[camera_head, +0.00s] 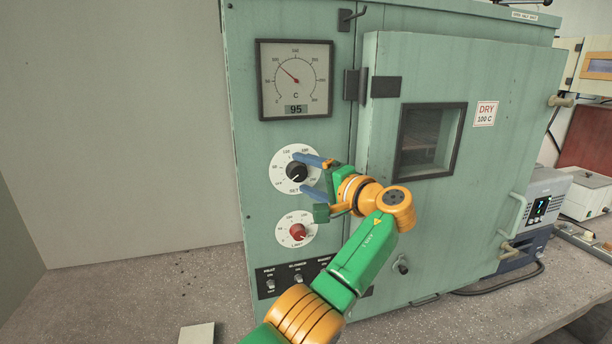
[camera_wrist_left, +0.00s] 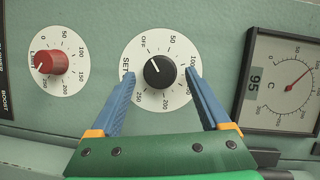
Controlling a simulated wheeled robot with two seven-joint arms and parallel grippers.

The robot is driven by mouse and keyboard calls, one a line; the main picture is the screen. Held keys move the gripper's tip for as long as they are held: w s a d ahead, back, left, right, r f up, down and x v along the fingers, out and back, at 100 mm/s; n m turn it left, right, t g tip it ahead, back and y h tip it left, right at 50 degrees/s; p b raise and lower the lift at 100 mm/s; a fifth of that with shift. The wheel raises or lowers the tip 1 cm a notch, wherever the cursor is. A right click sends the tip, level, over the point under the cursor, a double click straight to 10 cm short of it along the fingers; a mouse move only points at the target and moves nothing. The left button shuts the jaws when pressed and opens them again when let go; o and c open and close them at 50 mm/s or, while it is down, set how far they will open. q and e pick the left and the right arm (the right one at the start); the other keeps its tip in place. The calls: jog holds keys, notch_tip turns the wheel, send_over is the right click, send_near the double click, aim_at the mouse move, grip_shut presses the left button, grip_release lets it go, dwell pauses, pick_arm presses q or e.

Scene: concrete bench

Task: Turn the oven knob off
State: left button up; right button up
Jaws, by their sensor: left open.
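The black SET knob (camera_head: 296,171) sits in a round white dial on the green oven's front, and it also shows in the left wrist view (camera_wrist_left: 159,72). In that view its white mark points up and slightly left, roughly toward OFF. My left gripper (camera_head: 300,173) is open, with one blue finger on each side of the knob. In the left wrist view a gap shows between each fingertip and the knob. Whether the fingertips touch the dial plate is unclear. My right gripper is out of view.
A red LIMIT knob (camera_head: 298,231) is below the SET dial, with a row of switches (camera_head: 298,278) lower. A temperature gauge (camera_head: 295,80) reading 95 is above. The closed oven door (camera_head: 440,220) stands to the right, with protruding handles. Bare wall is left.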

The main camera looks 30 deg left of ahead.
pick_arm(q)
jog(key=b+v, duration=0.2)
jog(key=v, duration=0.5)
jog(key=shift+b, duration=0.35)
jog(key=shift+a, duration=0.1)
